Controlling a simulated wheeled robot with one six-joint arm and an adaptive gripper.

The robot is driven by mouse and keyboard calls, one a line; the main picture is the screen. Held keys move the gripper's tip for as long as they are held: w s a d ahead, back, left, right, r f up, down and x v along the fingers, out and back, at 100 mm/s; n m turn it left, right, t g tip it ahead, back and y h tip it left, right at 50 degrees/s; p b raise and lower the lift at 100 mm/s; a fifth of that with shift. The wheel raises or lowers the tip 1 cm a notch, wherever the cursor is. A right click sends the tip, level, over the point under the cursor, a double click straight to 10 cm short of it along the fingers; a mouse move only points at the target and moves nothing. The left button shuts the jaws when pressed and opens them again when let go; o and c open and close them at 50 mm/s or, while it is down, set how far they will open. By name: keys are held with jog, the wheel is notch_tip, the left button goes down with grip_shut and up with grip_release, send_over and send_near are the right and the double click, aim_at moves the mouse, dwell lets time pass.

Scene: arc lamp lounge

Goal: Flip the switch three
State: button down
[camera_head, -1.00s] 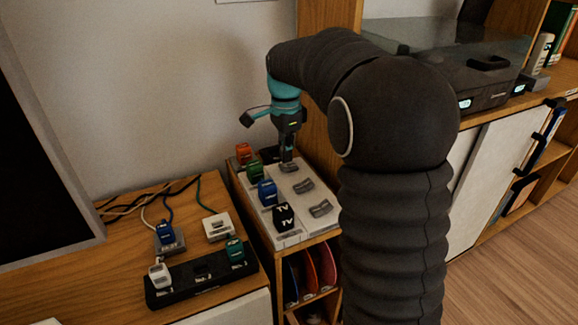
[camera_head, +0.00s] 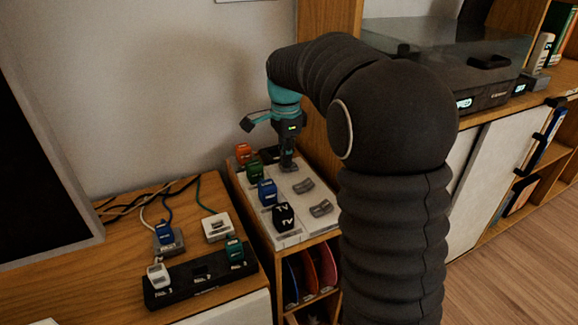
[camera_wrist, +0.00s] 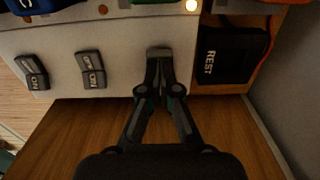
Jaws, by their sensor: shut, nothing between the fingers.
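The white switch panel (camera_head: 290,238) stands on a wooden cabinet and carries a row of grey rocker switches. In the head view one rocker (camera_head: 303,186) is in the middle and another (camera_head: 320,208) is nearest. My gripper (camera_head: 287,165) points down at the far end of this row, its fingers closed and empty. In the wrist view the fingertips (camera_wrist: 160,62) are over or against the far rocker (camera_wrist: 160,50), which they partly hide. Two other rockers (camera_wrist: 91,70) (camera_wrist: 31,72) to the left show ON markings. I cannot read which switch is number three.
Orange (camera_head: 243,152), green (camera_head: 254,170), blue (camera_head: 267,192) and black TV (camera_head: 284,216) plugs stand left of the rockers. A black REST pad (camera_wrist: 230,55) lies beside the panel. A small amber light (camera_wrist: 192,6) glows. A black power strip (camera_head: 200,277) lies left.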

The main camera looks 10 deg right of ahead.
jog(key=shift+f, duration=0.35)
jog(key=shift+r, duration=0.2)
notch_tip(320, 180, up, 4)
jog(key=p, duration=0.4)
jog(key=shift+r, duration=0.25)
jog(key=shift+r+p, duration=0.6)
jog(key=shift+r, duration=0.55)
